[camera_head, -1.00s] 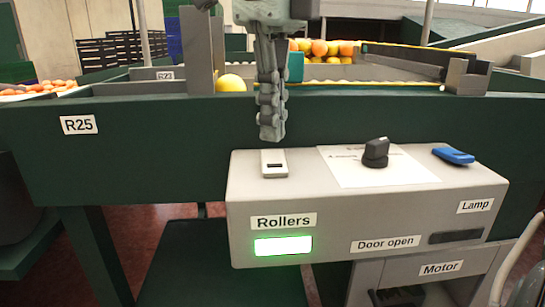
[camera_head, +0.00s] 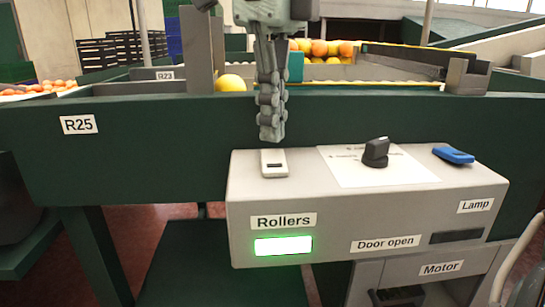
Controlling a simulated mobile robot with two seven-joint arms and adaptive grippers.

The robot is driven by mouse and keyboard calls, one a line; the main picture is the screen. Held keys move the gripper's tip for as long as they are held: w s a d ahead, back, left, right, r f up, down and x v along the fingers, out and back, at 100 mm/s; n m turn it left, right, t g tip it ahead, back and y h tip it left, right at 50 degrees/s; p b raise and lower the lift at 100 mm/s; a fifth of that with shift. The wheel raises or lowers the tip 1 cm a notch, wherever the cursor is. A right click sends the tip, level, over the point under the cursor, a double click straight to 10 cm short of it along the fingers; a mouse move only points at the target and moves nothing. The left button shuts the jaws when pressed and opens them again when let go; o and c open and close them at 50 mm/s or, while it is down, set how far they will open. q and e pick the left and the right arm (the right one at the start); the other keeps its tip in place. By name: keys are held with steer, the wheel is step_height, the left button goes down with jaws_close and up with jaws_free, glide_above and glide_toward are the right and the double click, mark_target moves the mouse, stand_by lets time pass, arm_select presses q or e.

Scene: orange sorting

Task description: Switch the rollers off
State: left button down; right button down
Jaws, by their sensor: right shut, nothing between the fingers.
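The grey control box (camera_head: 350,210) stands in front of the dark green machine frame. Its Rollers label (camera_head: 283,221) sits above a lamp (camera_head: 283,246) that glows green. On top of the box, above that label, is a small white rocker switch (camera_head: 274,163). My right gripper (camera_head: 271,137) points down from above, its fingers together and empty. Its tips appear just above and behind the white switch; I cannot tell whether they touch it. My left gripper is not in view.
A black rotary knob (camera_head: 376,152) and a blue switch (camera_head: 453,155) are also on the box top. A Lamp label, a dark Door open indicator (camera_head: 456,236) and a Motor panel (camera_head: 440,269) are at right. Oranges (camera_head: 325,48) lie in a tray behind.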

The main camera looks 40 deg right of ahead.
mark_target(272, 152)
steer(key=shift+f+b, duration=0.75)
steer(key=shift+f, duration=0.3)
stand_by(0.4)
step_height(272, 152, up, 2)
steer(key=shift+r+p, duration=0.25)
steer(key=shift+p, duration=0.9)
steer(key=shift+r+p, duration=0.7)
steer(key=shift+r, duration=1.6)
